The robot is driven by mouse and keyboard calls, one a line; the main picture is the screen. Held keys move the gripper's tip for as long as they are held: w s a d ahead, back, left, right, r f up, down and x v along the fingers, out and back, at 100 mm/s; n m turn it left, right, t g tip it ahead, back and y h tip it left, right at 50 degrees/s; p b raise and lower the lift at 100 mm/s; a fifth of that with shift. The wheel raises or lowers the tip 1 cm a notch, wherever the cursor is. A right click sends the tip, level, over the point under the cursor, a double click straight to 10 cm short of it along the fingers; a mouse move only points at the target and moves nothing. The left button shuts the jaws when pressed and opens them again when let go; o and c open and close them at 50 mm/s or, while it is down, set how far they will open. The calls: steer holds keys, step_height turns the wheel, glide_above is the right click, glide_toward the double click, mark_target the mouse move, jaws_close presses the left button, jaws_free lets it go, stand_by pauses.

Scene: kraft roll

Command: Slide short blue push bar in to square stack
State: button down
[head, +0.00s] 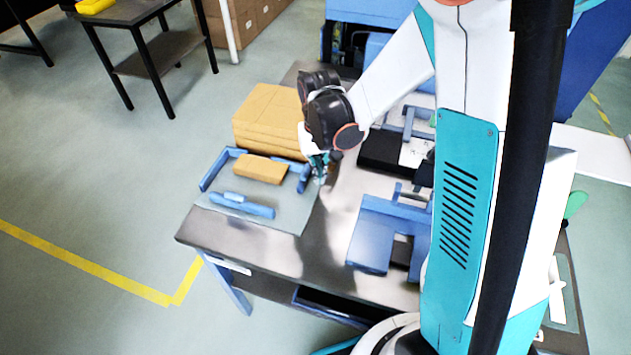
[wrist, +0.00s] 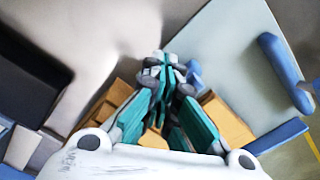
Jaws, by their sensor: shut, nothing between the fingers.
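The short blue push bar (head: 304,178) lies at the right side of a pale grey plate (head: 283,215), to the right of the low kraft stack (head: 262,169), with a narrow gap between them. My gripper (head: 321,179) is shut and empty, low at the bar's right side. Whether it touches the bar is unclear. In the wrist view my fingertips (wrist: 163,60) are together, with a blue bit of the bar (wrist: 195,73) beside them. The low stack shows there too (wrist: 228,120), partly behind a finger.
A longer blue bar with a grip (head: 243,206) lies at the plate's front. A blue rail (head: 214,170) stands at its left and back. A taller kraft pile (head: 268,112) stands behind. A blue fixture (head: 372,238) is at the right. The table's front strip is clear.

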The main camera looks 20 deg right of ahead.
steer(key=shift+w+a, duration=0.95)
steer(key=shift+a, duration=0.35)
steer(key=shift+w+a, duration=0.9)
steer(key=shift+a, duration=0.4)
steer(key=shift+w+a, duration=0.95)
steer(key=shift+a, duration=0.35)
steer(key=shift+d, duration=0.15)
steer(key=shift+s+d+b, duration=0.15)
steer(key=shift+s+d, duration=0.95)
steer(key=shift+d, duration=0.35)
steer(key=shift+s+d+b, duration=0.2)
steer(key=shift+s+d, duration=0.9)
steer(key=shift+d, duration=0.4)
steer(key=shift+s+d+b, duration=0.15)
steer(key=shift+s+d, duration=0.95)
steer(key=shift+d, duration=0.35)
step_height(320, 180, up, 7)
steer(key=p, duration=0.5)
